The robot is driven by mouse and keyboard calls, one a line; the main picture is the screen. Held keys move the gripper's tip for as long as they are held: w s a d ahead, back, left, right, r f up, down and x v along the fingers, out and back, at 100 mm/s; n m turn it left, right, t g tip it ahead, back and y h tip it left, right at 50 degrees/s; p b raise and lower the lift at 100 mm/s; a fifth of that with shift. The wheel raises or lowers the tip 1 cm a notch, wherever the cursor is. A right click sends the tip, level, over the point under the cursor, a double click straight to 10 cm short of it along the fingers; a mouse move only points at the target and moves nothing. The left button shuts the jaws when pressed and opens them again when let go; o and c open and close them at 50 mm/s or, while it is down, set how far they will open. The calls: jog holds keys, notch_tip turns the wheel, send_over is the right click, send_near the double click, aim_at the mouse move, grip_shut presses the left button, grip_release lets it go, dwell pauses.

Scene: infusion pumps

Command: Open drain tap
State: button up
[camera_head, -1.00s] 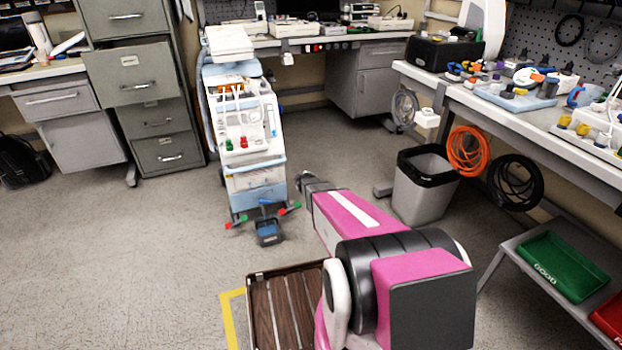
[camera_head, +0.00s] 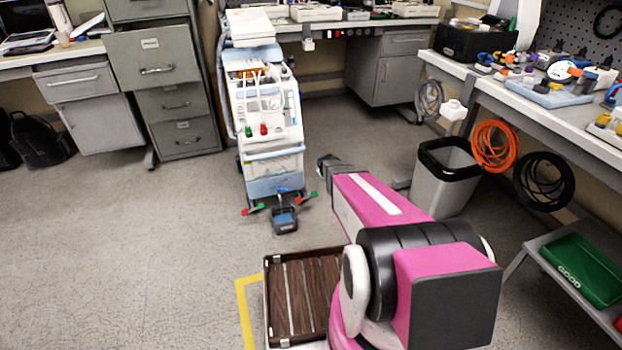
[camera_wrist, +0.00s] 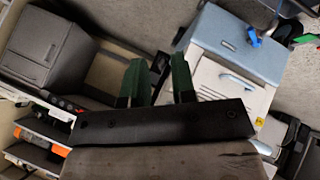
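A white and light-blue pump cart (camera_head: 270,125) stands upright on the floor, left of centre in the head view. Its lower blue panel (camera_head: 275,185) also shows upper right in the wrist view (camera_wrist: 232,45). A small blue tap-like part (camera_wrist: 254,38) sticks out from that panel in the wrist view. My gripper (camera_wrist: 158,78) shows two green fingers standing apart with nothing between them. The fingers appear left of the cart's panel in the wrist view, apart from the blue part. In the head view my gripper end (camera_head: 326,166) is small, right of the cart's base, and its fingers are unclear.
A blue-black box (camera_head: 284,219) sits on the floor before the cart, between green and red parts. A bin (camera_head: 443,185) stands right, under the workbench with hanging cables. Filing cabinets (camera_head: 180,105) stand left. Floor at left is open.

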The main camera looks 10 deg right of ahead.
jog(key=w+a+f+m+g+y, duration=0.1)
jog(key=a+f+m+g+y, duration=0.3)
jog(key=f, duration=0.6)
jog(key=w+a+f+m+g+y, duration=0.1)
jog(key=a+f+m+y, duration=0.25)
jog(key=f+m, duration=0.4)
jog(key=w+a+f+m+t+y, duration=0.1)
jog(key=w+a+m+y, duration=0.1)
jog(key=w+a+y, duration=0.1)
jog(key=w+a+f+m+t+y, duration=0.2)
jog(key=w+a+y, duration=0.2)
jog(key=w+a, duration=0.1)
jog(key=w+a+f+m+t+y, duration=0.1)
jog(key=w+a+m+y, duration=0.1)
jog(key=w+a+y, duration=0.2)
jog(key=shift+f+m, duration=0.25)
jog(key=shift+f, duration=0.05)
jog(key=shift+s, duration=0.1)
grip_shut()
